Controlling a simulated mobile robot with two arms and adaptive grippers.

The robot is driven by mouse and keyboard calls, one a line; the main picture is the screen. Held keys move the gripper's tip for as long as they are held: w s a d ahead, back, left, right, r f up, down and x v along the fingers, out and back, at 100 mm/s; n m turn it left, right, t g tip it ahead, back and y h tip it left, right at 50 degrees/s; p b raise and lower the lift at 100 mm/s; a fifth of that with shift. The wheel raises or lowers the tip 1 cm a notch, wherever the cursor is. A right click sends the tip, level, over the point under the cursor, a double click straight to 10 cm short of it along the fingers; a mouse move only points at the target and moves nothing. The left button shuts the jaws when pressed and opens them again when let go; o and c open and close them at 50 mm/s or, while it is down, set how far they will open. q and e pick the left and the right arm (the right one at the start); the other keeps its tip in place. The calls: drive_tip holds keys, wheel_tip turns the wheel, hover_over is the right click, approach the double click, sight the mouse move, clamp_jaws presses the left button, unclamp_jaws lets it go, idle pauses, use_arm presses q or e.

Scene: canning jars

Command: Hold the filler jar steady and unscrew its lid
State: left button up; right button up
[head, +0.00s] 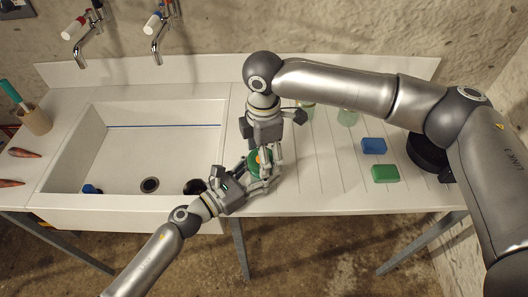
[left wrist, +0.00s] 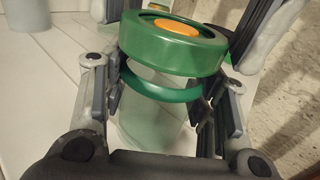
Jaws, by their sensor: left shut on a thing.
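The filler jar (left wrist: 150,118) is pale, clear glass with a green band (left wrist: 160,88) around its neck. Its green lid (left wrist: 172,50) has an orange centre and sits above the band, looking tilted with a gap below. My left gripper (head: 262,172) is shut on the jar, its fingers on both sides below the lid. In the head view the lid (head: 253,160) is partly hidden by the grippers. My right gripper (head: 268,142) reaches down from above. Its fingers stand either side of the lid in the left wrist view; whether they press on it is unclear.
A white sink (head: 85,165) lies to the left. On the ribbed drainboard (head: 320,185) are a blue block (head: 373,146), a green block (head: 385,174) and pale green jars (head: 347,117). A dark round object (head: 425,150) stands at the right end.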

drive_tip(key=c, duration=0.6)
drive_tip(key=n, duration=0.3)
drive_tip(key=shift+w+n, duration=0.1)
drive_tip(key=shift+n, duration=0.3)
drive_tip(key=shift+r, duration=0.25)
drive_tip(key=shift+r, duration=1)
drive_tip(key=shift+r, duration=2)
